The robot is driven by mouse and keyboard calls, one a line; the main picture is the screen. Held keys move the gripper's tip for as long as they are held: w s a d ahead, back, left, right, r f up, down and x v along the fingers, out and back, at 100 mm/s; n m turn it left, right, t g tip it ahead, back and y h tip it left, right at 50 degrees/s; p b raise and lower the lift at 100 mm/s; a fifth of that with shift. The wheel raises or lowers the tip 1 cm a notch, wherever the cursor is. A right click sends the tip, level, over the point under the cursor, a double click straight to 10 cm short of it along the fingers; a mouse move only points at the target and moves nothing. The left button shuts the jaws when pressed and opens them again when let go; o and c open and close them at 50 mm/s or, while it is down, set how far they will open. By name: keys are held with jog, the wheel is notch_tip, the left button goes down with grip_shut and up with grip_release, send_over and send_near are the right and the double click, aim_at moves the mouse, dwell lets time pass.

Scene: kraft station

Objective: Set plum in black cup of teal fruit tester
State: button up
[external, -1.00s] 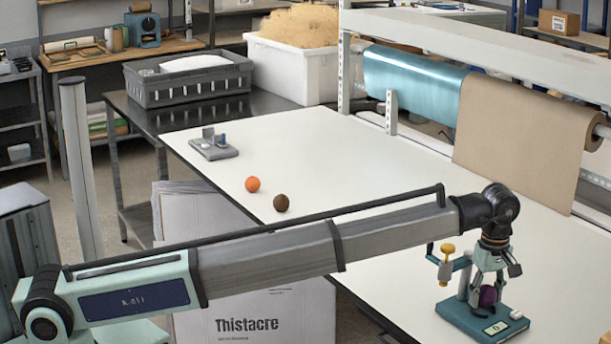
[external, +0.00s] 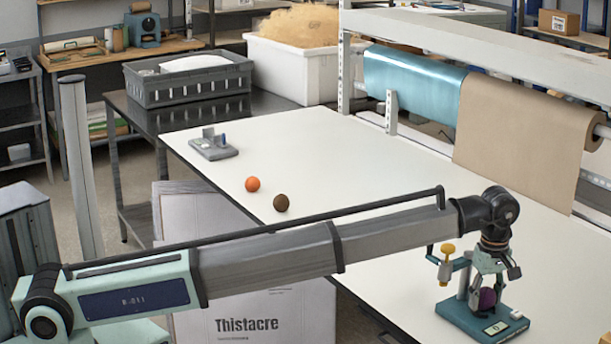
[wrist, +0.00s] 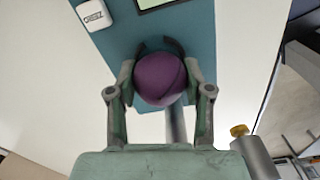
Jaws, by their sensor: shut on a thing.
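The purple plum (external: 487,298) is between the fingers of my gripper (external: 488,285), which is shut on it. In the wrist view the plum (wrist: 160,78) sits between both fingertips of my gripper (wrist: 160,85). The teal fruit tester (external: 483,322) stands on the white table, with its teal base (wrist: 196,50) under the plum. A dark curved rim, the black cup (wrist: 173,45), shows just beyond the plum; the rest of the cup is hidden. I cannot tell whether the plum touches the cup.
The tester's column and yellow-knobbed plunger (external: 447,250) stand close to the left of my gripper. An orange fruit (external: 252,184), a brown fruit (external: 281,203) and a small grey device (external: 213,147) lie farther back. Paper rolls (external: 525,130) hang behind. The table middle is clear.

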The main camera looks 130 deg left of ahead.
jog(key=shift+f, duration=0.35)
dwell(1.1)
jog(key=o, duration=1.4)
jog(key=shift+c, duration=0.2)
jog(key=shift+r+p, duration=1.95)
jog(key=shift+r, duration=2.1)
